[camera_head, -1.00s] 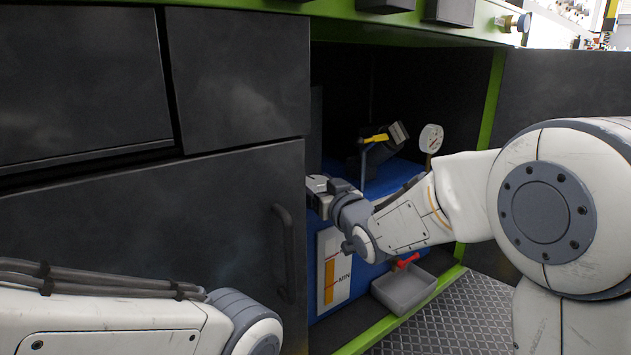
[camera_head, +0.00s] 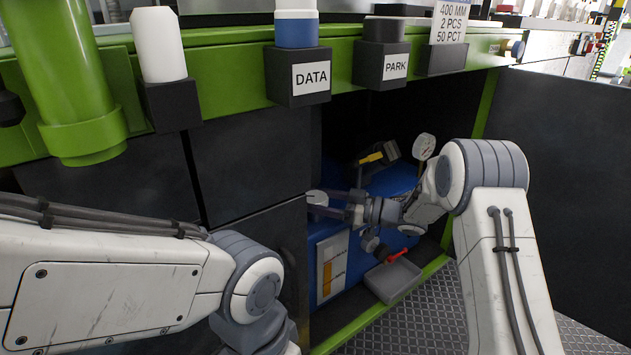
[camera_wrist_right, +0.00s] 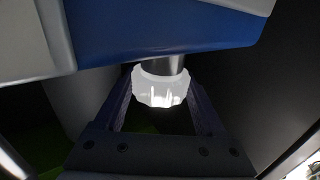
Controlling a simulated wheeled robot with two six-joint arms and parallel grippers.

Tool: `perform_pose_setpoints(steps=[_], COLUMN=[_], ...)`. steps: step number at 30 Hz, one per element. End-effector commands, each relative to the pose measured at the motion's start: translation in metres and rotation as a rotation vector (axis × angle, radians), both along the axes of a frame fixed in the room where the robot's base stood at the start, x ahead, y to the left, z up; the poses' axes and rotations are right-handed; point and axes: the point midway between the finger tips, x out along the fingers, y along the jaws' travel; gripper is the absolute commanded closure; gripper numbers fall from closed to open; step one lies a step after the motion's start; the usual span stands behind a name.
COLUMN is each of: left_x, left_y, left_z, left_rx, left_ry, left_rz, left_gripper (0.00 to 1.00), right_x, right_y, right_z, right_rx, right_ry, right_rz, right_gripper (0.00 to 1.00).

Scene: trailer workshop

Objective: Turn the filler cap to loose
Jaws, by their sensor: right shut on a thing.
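The filler cap is a small white ribbed cap on a short metal neck. In the right wrist view the cap (camera_wrist_right: 160,88) sits between the two dark fingers of my right gripper (camera_wrist_right: 160,100). In the head view the cap (camera_head: 317,198) shows at the left front of the blue tank (camera_head: 395,182), inside the open cabinet. My right gripper (camera_head: 338,204) reaches in from the right and is shut on the cap. I cannot tell how far the cap is turned. My left arm comes in at lower left; its gripper is out of view.
A yellow-handled valve (camera_head: 371,158) and a round gauge (camera_head: 424,146) stand above the tank. A red tap (camera_head: 398,254) is over a grey tray (camera_head: 393,279). A green bench rail (camera_head: 225,67) runs above.

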Motion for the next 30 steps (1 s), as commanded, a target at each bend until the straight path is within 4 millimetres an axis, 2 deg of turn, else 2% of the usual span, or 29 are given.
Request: perform_pose_setpoints(steps=[1, 9, 28, 29, 30], left_x=[0.0, 0.0, 0.0, 0.0, 0.0], left_y=[0.0, 0.0, 0.0, 0.0, 0.0], left_z=[0.012, 0.029, 0.033, 0.033, 0.033], left_rx=[0.0, 0.0, 0.0, 0.0, 0.0], left_ry=[0.0, 0.0, 0.0, 0.0, 0.0], left_rz=[0.0, 0.0, 0.0, 0.0, 0.0], left_gripper=[0.5, 0.5, 0.5, 0.5, 0.5], right_x=[0.001, 0.0, 0.0, 0.0, 0.0], right_y=[-0.002, -0.001, 0.0, 0.0, 0.0], right_z=[0.005, 0.002, 0.0, 0.0, 0.0], right_rx=[0.001, 0.001, 0.001, 0.001, 0.001], right_ry=[0.002, 0.0, -0.003, -0.003, -0.003], right_rz=[0.028, 0.15, 0.194, 0.193, 0.193], right_gripper=[0.83, 0.83, 0.83, 0.16, 0.01])
